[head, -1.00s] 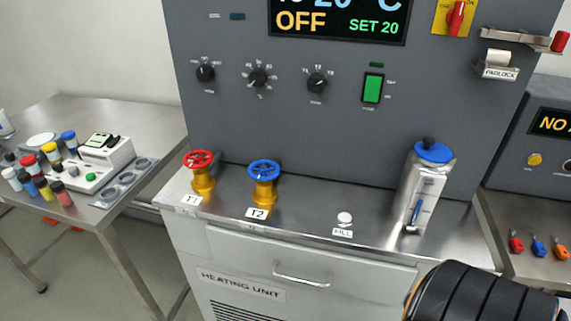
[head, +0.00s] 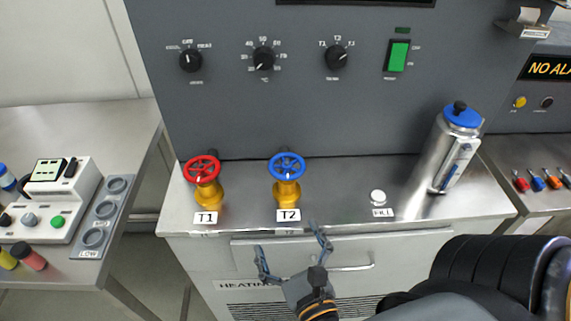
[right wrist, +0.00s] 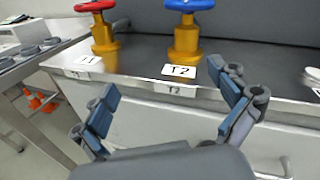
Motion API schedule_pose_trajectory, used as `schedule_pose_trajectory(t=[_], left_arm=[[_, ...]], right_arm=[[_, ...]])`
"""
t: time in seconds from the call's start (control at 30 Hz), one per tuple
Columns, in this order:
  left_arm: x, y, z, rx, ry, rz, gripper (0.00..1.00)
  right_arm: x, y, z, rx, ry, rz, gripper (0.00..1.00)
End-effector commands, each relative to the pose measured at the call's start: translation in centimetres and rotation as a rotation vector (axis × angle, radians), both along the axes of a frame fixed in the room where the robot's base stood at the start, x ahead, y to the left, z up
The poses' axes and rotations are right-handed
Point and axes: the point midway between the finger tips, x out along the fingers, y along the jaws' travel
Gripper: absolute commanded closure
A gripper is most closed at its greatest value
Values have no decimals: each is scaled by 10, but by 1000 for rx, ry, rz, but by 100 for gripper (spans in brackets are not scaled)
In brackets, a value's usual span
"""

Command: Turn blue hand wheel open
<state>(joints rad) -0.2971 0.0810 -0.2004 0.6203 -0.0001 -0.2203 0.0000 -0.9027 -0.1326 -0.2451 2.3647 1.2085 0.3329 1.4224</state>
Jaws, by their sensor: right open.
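The blue hand wheel (head: 287,166) sits on a yellow valve body on the steel ledge, behind the label T2 (head: 288,215). In the right wrist view the blue wheel (right wrist: 190,4) is cut off by the top edge, with its yellow body (right wrist: 185,42) below. My right gripper (head: 291,240) is open and empty, in front of the ledge and below the T2 label, apart from the wheel. Its two fingers show spread in the right wrist view (right wrist: 168,105). My left gripper is not in view.
A red hand wheel (head: 202,169) marked T1 stands close to the left of the blue one. A steel canister (head: 452,150) with a blue lid and a FILL port (head: 378,197) are to the right. A drawer handle (head: 345,268) is below the ledge. A side table (head: 130,125) stands left.

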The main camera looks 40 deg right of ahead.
Motion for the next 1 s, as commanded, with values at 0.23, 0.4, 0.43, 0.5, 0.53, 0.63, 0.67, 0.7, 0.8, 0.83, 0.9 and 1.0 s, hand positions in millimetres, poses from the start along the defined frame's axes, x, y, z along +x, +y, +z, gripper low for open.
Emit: schedule_pose_trajectory(t=[0.23,0.4,0.43,0.5,0.53,0.63,0.67,0.7,0.8,0.83,0.9,1.0], left_arm=[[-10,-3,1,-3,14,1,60],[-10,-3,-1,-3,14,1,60],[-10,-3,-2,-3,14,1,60],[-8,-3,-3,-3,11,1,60],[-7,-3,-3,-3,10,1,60],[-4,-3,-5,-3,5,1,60],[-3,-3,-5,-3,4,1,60],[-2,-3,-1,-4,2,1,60],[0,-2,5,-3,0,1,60],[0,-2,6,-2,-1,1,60],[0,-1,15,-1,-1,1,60],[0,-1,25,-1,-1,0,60]], right_arm=[[-11,-30,53,229,-122,-102,2],[-5,-33,53,237,-128,-108,2],[-3,-34,53,237,-128,-108,2],[2,-36,53,236,-129,-108,2],[5,-37,53,236,-129,-108,2],[13,-39,54,235,-130,-104,2],[15,-40,54,235,-129,-102,2],[21,-41,57,232,-131,-101,2],[36,-46,58,230,-132,-100,2],[40,-48,58,230,-131,-100,2],[52,-52,60,229,-128,-100,2],[69,-59,60,230,-128,-102,2]])
